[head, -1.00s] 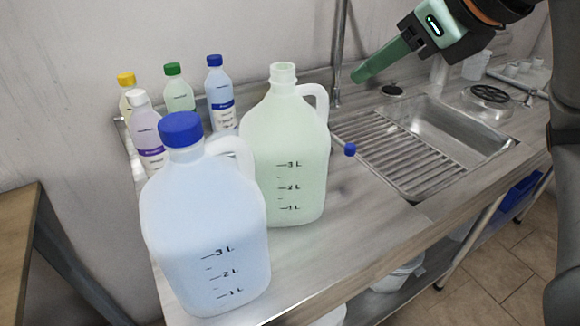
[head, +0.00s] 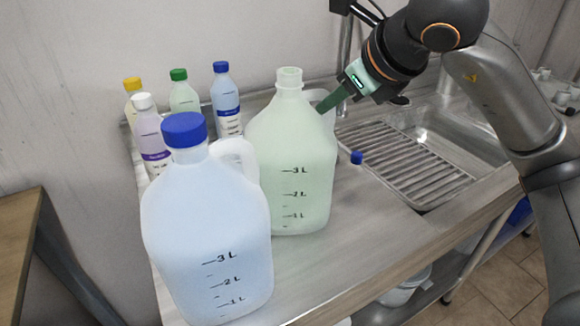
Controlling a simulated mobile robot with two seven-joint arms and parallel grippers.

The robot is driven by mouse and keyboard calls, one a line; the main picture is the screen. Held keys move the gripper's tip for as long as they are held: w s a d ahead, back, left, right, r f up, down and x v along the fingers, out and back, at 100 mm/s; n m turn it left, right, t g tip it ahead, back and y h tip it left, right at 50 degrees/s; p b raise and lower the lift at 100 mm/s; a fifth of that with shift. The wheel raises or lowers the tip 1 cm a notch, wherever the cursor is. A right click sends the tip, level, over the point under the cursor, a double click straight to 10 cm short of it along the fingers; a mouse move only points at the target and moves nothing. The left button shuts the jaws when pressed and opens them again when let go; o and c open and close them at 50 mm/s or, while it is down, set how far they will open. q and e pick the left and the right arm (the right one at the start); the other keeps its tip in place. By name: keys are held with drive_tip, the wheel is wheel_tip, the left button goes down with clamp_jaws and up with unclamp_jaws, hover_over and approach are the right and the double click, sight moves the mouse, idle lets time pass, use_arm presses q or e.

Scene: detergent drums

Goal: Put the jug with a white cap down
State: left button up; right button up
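The jug with a pale, whitish top (head: 290,160) is translucent green with level marks. It stands upright on the steel counter (head: 345,255), behind and to the right of the blue-capped jug (head: 207,235). My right gripper (head: 325,106) comes in from the upper right, with its green fingers at the handle side of the green jug, near the top of the handle. Only one finger shows clearly, so its opening and any hold on the handle cannot be told. My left gripper is not in view.
Small bottles with yellow, green, blue (head: 226,105) and white caps stand behind the jugs by the wall. A small blue cap (head: 357,157) lies right of the green jug. A sink with a ribbed drainer (head: 405,165) is farther right. The counter front is clear.

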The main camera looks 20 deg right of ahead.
drive_tip(key=shift+c, duration=0.4)
clamp_jaws()
idle(1.0)
